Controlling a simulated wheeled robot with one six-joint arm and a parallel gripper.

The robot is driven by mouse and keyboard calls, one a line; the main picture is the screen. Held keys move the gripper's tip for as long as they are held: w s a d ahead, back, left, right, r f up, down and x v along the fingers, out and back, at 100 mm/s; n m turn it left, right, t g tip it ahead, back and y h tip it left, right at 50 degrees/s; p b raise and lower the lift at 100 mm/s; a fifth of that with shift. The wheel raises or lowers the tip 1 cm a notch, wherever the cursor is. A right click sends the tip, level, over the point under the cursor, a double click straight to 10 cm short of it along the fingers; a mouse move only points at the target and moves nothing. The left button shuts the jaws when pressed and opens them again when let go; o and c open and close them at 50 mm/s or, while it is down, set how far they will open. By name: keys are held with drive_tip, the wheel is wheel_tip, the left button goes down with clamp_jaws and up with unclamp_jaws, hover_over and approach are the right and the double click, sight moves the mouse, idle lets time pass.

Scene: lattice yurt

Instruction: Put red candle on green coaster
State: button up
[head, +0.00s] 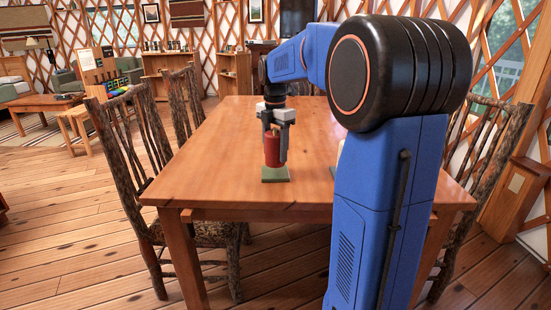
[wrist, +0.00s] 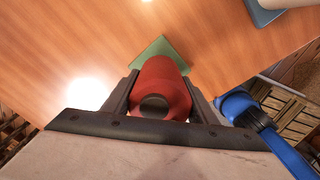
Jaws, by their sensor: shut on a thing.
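The red candle (head: 272,148) is upright between the fingers of my gripper (head: 275,140), which is shut on it. In the wrist view the candle (wrist: 160,85) sits between the two dark fingers of my gripper (wrist: 158,98). The green coaster (head: 275,174) lies flat on the wooden table. The candle's lower end is directly above or on the coaster; I cannot tell whether they touch. In the wrist view a corner of the coaster (wrist: 160,47) shows beyond the candle, and the candle hides the rest.
The wooden table (head: 215,165) is mostly clear to the left of the coaster. A blue-grey item (wrist: 265,11) with something pale on it lies at the top right of the wrist view. Rustic chairs (head: 125,140) stand around the table. My arm hides the table's right part.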

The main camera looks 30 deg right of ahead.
sight(275, 130)
drive_tip(key=shift+f, duration=1.45)
drive_tip(key=shift+f, duration=0.1)
drive_tip(key=o, duration=1.2)
drive_tip(key=shift+o, duration=0.2)
wheel_tip(275, 130, up, 12)
drive_tip(key=shift+r, duration=0.15)
drive_tip(key=s+a+f+m+t, duration=0.1)
drive_tip(key=s+a+f+m, duration=0.4)
drive_tip(key=s, duration=0.5)
drive_tip(key=s+a+f+m+t, duration=0.2)
drive_tip(key=s+a+f+m, duration=0.3)
drive_tip(key=s, duration=0.5)
drive_tip(key=s+a+f+m+t, duration=0.1)
drive_tip(key=s+a+f+m, duration=0.5)
drive_tip(key=s+f+m, duration=0.3)
drive_tip(key=shift+s+m+t, duration=0.4)
drive_tip(key=shift+s+m, duration=0.2)
